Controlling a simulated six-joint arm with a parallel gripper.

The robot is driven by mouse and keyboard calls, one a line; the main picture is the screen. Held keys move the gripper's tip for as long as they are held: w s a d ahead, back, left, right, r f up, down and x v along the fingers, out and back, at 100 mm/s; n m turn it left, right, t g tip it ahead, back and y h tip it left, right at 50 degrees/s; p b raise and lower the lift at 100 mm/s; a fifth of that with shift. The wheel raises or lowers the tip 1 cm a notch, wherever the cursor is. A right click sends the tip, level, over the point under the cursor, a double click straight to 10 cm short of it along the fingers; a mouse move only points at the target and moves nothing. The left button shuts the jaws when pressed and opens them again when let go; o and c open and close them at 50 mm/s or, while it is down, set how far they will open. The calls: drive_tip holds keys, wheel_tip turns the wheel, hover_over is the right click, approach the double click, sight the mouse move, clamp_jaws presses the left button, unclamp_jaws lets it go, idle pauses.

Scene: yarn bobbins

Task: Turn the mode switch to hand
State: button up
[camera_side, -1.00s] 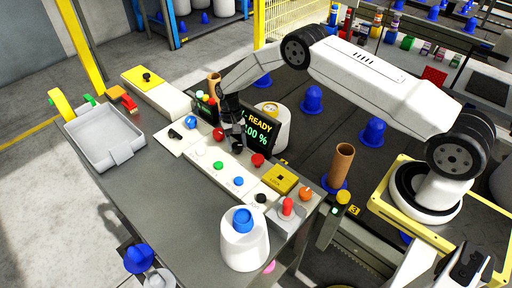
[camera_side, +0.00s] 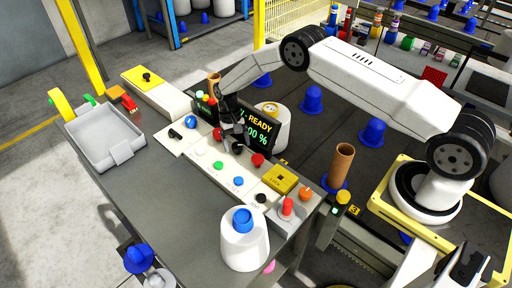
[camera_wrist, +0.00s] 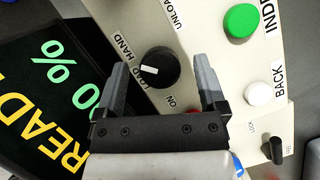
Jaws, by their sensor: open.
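The mode switch is a round black knob (camera_wrist: 158,68) with a white pointer mark, set in a pale panel. In the wrist view the mark points left, toward a partly hidden label; the word HAND is printed up and left of the knob and ON below it. My gripper (camera_wrist: 163,80) is open, with one grey finger on each side of the knob and a visible gap on both sides. Whether the fingertips reach down beside the knob cannot be told. In the side view my gripper (camera_side: 234,136) is over the panel, close to the knob (camera_side: 237,147).
A display (camera_side: 256,130) reading READY stands close behind my gripper. Green (camera_wrist: 240,21) and white (camera_wrist: 258,93) buttons lie right of the knob in the wrist view. A red button (camera_side: 257,160) and a yellow block (camera_side: 280,180) sit further along the panel.

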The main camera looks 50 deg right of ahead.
drive_tip(key=shift+r, duration=0.15)
drive_tip(key=v, duration=0.7)
drive_tip(key=shift+w+r, duration=0.2)
drive_tip(key=shift+r, duration=0.05)
drive_tip(key=shift+r, duration=0.1)
drive_tip(key=s+r+n+t+h, duration=0.1)
drive_tip(key=s+r+n+t, duration=0.15)
drive_tip(key=s+r, duration=0.85)
drive_tip(key=s+r+n+t, duration=0.1)
drive_tip(key=s+t, duration=0.1)
drive_tip(key=s, duration=0.5)
drive_tip(key=s+r+n+t, duration=0.1)
drive_tip(key=s+r+t, duration=0.1)
drive_tip(key=s, duration=0.6)
drive_tip(key=shift+r+h, duration=0.3)
drive_tip(key=shift+h, duration=0.1)
